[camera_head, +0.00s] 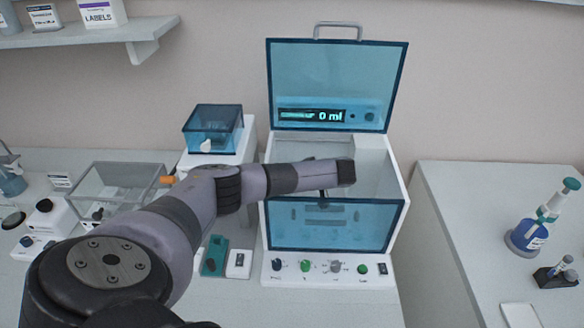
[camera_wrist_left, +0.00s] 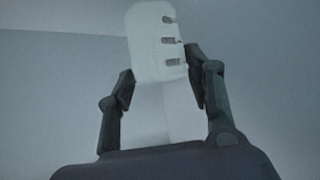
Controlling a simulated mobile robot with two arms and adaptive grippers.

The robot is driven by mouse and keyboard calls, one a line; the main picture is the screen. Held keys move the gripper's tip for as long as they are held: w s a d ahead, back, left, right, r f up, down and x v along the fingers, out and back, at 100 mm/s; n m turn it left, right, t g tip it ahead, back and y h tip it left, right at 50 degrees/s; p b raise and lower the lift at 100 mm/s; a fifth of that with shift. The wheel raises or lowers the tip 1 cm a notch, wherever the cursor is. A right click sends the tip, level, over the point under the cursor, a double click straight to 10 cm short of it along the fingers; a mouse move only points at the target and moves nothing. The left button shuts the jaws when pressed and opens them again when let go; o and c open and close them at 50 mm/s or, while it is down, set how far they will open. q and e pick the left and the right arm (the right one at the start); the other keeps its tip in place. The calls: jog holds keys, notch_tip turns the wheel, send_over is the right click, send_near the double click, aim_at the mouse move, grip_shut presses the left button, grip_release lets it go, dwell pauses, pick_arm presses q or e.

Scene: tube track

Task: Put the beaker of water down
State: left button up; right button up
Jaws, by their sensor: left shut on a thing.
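My left gripper (camera_wrist_left: 160,82) is in the left wrist view, with one dark finger on each side of a pale, whitish thing that I take to be the beaker (camera_wrist_left: 158,50). It is shut on this thing, which has several small dark marks along its right side. No water level can be made out. In the head view my left arm reaches into the opening of a white machine with a raised blue see-through lid (camera_head: 335,75). The fingers and the beaker are mostly hidden there behind the arm and the blue front panel (camera_head: 335,232). My right gripper is not in view.
The machine's display (camera_head: 312,116) reads 0 ml. A small blue box (camera_head: 215,128) stands to its left, with a clear box (camera_head: 118,188) further left. Bottles stand at the far left.

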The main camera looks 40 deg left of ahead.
pick_arm(q)
jog(key=shift+d, duration=0.15)
jog(key=shift+f, duration=0.15)
jog(key=o, duration=0.7)
jog(key=shift+r, duration=0.35)
jog(key=b+v, duration=0.2)
jog(key=v, duration=0.5)
jog(key=shift+d, duration=0.15)
